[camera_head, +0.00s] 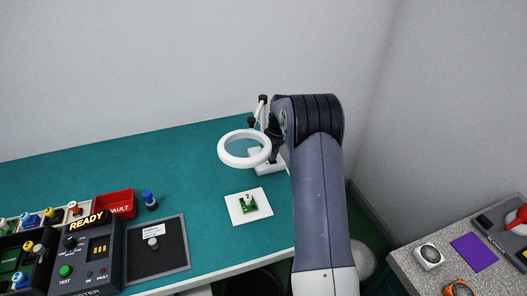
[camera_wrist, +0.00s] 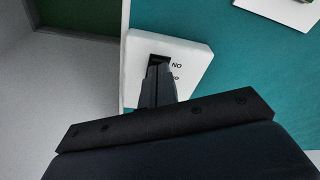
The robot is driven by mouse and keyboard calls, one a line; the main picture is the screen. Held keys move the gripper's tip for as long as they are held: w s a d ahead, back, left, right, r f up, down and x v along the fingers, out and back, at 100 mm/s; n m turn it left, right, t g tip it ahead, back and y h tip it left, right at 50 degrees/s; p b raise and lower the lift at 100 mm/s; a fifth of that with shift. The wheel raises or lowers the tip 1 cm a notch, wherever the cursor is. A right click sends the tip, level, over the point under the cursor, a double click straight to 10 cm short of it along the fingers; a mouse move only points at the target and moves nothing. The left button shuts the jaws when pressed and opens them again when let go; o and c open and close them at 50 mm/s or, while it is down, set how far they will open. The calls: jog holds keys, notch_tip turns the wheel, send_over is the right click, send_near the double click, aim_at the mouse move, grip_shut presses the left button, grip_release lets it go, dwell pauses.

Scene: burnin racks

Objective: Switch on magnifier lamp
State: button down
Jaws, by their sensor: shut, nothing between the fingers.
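The magnifier lamp (camera_head: 222,156) has a white ring around a lens and stands at the back right of the teal bench. Its white base (camera_wrist: 190,52) fills the upper middle of the wrist view, with a dark rocker recess and printed lettering beside it. My gripper (camera_wrist: 158,66) is shut and empty. Its fingertips are over the dark recess and hide most of the switch; I cannot tell if they touch it. In the head view my arm covers part of the lamp's base and stand. The ring does not look clearly lit.
A white pad (camera_head: 238,215) with a small green board lies in front of the lamp. A red bin (camera_head: 122,207), a dark mat (camera_head: 160,265) and a tester (camera_head: 85,262) marked READY are at the left. A grey counter (camera_head: 410,270) is at the right. The bench middle is clear.

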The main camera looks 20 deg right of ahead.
jog(key=shift+r+p, duration=2.15)
jog(key=shift+r, duration=1.3)
jog(key=shift+f, duration=0.15)
jog(key=shift+f+b, duration=2.25)
jog(key=shift+f, duration=1.25)
jog(key=shift+r, duration=0.15)
